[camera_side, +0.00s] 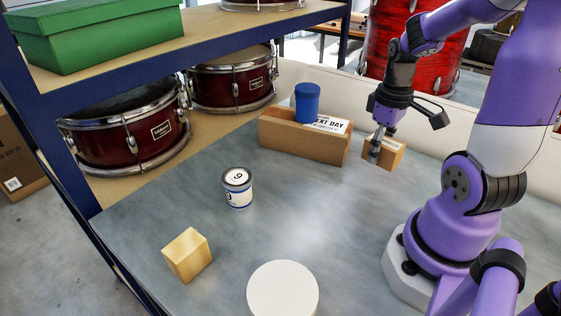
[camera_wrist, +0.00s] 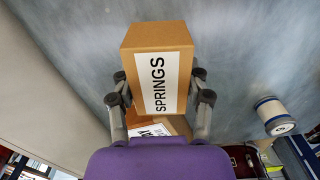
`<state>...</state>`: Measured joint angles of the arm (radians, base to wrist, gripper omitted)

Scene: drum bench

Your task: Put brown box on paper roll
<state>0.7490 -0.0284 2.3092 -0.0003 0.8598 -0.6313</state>
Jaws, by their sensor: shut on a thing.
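The brown box (camera_side: 390,153) is a small carton at the back of the bench. In the wrist view the brown box (camera_wrist: 150,40) carries a white label reading SPRINGS. My gripper (camera_side: 376,147) is shut on it, with one finger on each side (camera_wrist: 161,92). Whether the box is clear of the bench, I cannot tell. A plain white round thing (camera_side: 282,290), likely the paper roll, stands at the front middle of the bench, well away from my gripper. Its top is bare; it does not show in the wrist view.
A long carton (camera_side: 300,138) with a blue jar (camera_side: 307,102) on it stands just left of my gripper. A labelled can (camera_side: 238,188) and a pale yellow block (camera_side: 187,254) are on the left. The shelf (camera_side: 190,45) with drums borders the bench. The middle is clear.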

